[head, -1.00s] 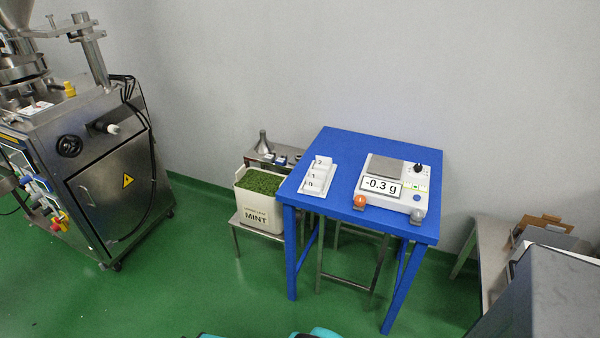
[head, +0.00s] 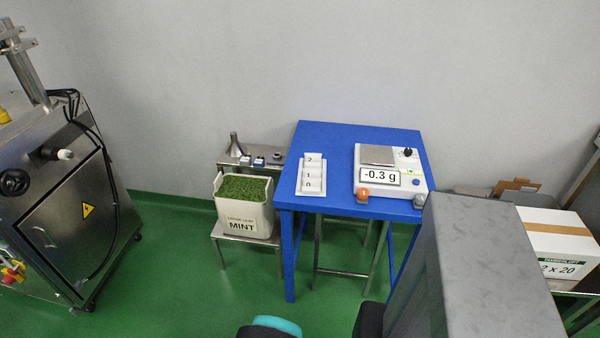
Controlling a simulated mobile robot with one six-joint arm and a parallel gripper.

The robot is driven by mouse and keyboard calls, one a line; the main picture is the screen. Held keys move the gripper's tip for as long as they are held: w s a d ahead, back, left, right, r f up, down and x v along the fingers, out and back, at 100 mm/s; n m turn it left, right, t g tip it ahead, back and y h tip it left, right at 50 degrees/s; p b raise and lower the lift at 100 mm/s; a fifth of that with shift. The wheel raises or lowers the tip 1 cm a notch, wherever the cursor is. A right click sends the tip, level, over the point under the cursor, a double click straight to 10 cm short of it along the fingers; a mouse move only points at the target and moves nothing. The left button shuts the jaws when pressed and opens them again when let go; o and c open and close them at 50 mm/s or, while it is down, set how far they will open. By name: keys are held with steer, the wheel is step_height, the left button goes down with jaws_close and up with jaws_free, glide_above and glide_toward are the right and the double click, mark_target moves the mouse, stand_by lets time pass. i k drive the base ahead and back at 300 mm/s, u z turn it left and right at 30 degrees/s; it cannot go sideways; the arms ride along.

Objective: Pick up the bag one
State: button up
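The bag marked 1 (head: 307,176) is a small white packet in the middle of a white rack (head: 322,186) on the blue table. A bag marked 2 (head: 311,159) sits behind it and one marked 0 (head: 308,185) in front. The bags are small in the picture and overlap, so their lower parts are hidden. My gripper is not in view. Only a teal and black part of my arm shows at the bottom edge, well short of the table.
A scale (head: 391,187) reading -0.3 g stands right of the rack on the blue table (head: 340,140). A mint tub (head: 244,216) is left of it. A large grey block (head: 480,265) stands close at front right, overlapping the table's corner. Green floor (head: 180,270) is clear at left.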

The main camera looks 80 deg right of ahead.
mark_target(306, 171)
steer(key=z, duration=0.3)
steer(key=i, duration=1.05)
steer(key=z, duration=0.4)
